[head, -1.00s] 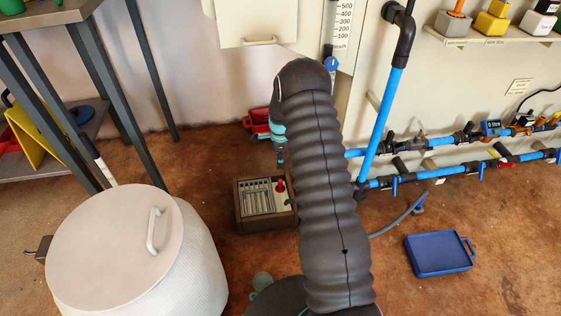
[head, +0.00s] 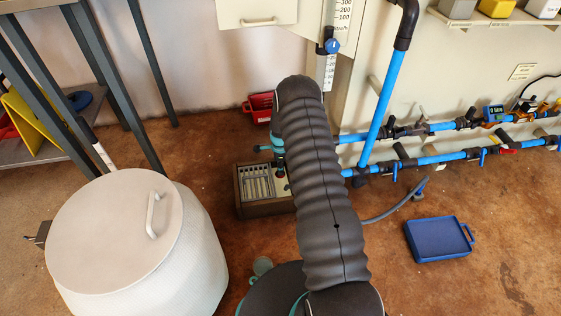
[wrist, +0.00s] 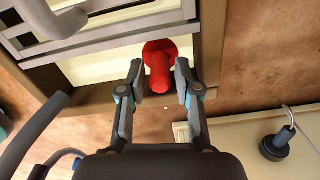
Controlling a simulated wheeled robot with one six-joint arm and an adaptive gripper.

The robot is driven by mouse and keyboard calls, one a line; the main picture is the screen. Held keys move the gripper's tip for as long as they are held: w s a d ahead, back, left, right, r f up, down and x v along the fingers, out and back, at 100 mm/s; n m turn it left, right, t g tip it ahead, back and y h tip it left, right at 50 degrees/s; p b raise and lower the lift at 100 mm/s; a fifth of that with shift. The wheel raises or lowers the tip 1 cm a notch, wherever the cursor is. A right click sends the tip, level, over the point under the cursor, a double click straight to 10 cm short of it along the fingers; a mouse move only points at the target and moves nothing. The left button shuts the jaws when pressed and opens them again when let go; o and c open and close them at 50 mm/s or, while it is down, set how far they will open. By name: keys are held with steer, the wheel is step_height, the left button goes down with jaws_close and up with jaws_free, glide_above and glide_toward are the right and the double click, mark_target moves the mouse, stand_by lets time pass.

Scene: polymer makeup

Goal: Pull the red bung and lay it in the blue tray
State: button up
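The red bung (wrist: 159,66) stands in a pale panel inside a brown-walled box (head: 265,208), beside a grey grating (head: 257,184). My gripper (wrist: 159,72) is open, with one fingertip on each side of the bung's head in the wrist view. I cannot tell whether either finger touches it. In the head view my gripper (head: 279,168) is over the right part of the box, and it and my arm mostly hide the bung. The blue tray (head: 438,240) lies empty on the floor at the right.
A large white lidded drum (head: 125,240) stands at the left. Blue pipes (head: 440,158) with valves run along the wall behind the tray. A grey hose (head: 395,210) lies between box and tray. A red container (head: 260,106) sits behind the box.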

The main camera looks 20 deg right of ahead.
steer(key=shift+f, duration=0.5)
jaws_close()
steer(key=shift+r, duration=0.75)
stand_by(0.4)
steer(key=shift+r+p, duration=0.6)
steer(key=shift+r, duration=1.05)
